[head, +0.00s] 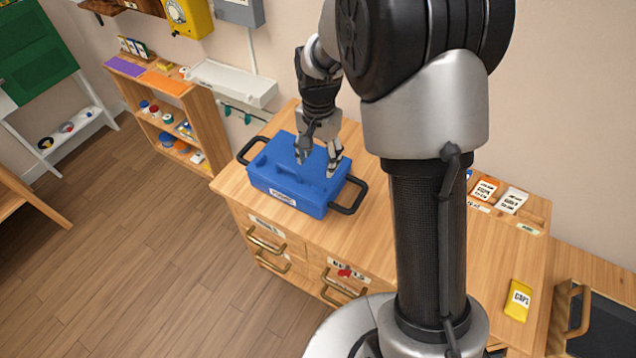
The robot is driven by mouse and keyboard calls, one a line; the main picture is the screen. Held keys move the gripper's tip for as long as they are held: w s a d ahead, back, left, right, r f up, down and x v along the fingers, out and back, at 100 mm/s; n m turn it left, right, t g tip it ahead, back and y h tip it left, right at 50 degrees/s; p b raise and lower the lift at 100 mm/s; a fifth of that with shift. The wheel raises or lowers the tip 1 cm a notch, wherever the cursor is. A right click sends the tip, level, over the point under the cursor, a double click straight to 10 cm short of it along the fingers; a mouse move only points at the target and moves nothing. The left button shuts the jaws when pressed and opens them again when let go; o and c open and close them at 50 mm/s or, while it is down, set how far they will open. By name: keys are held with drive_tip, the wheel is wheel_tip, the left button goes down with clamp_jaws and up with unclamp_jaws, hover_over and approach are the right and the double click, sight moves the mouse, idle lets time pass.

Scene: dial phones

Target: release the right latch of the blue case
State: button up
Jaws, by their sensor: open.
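The blue case (272,177) sits closed on the wooden cabinet top, with a small white label on its front. Black loop handles show at its left end (252,150) and right end (352,197). My gripper (317,165) is above the case's lid, toward the back right, fingers pointing down. It is open, its two fingers apart, with nothing seen between them. Whether a fingertip touches the lid I cannot tell. The right latch cannot be made out at this size; my gripper may cover part of that area.
The wooden cabinet (385,225) has drawers with brass handles (265,240). A yellow box (518,300) and labelled cards (497,195) lie to the right. A shelf unit (165,110) and white tray (232,84) are at the back left. The cabinet top around the case looks mostly clear.

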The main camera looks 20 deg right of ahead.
sight(318, 186)
wheel_tip(318, 186, down, 10)
drive_tip(key=b, duration=0.2)
drive_tip(key=shift+f+b, duration=0.2)
drive_tip(key=shift+b, duration=0.1)
drive_tip(key=c, duration=1.1)
